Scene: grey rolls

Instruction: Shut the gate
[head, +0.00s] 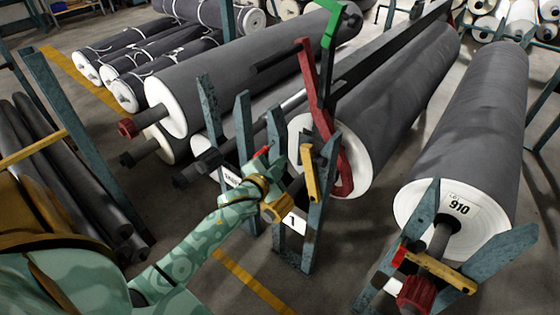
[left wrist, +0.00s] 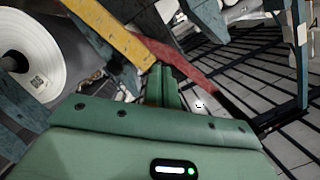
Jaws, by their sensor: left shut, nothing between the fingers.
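The gate appears to be a short yellow bar (head: 309,175) on a blue post of the middle rack, standing nearly upright in the head view. In the left wrist view the yellow bar (left wrist: 112,32) runs diagonally across the top, just beyond my fingers. My left gripper (head: 296,188) is beside the bar at the rack posts. Its green fingers (left wrist: 164,88) are shut with nothing between them. I cannot tell whether they touch the bar. The bar's pivot is not clear. My right gripper is not in view.
A similar yellow bar (head: 440,272) lies across the shaft of the roll marked 910 (head: 465,125). Large grey rolls (head: 400,100) fill the back. Blue posts (head: 243,130) crowd around my left gripper.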

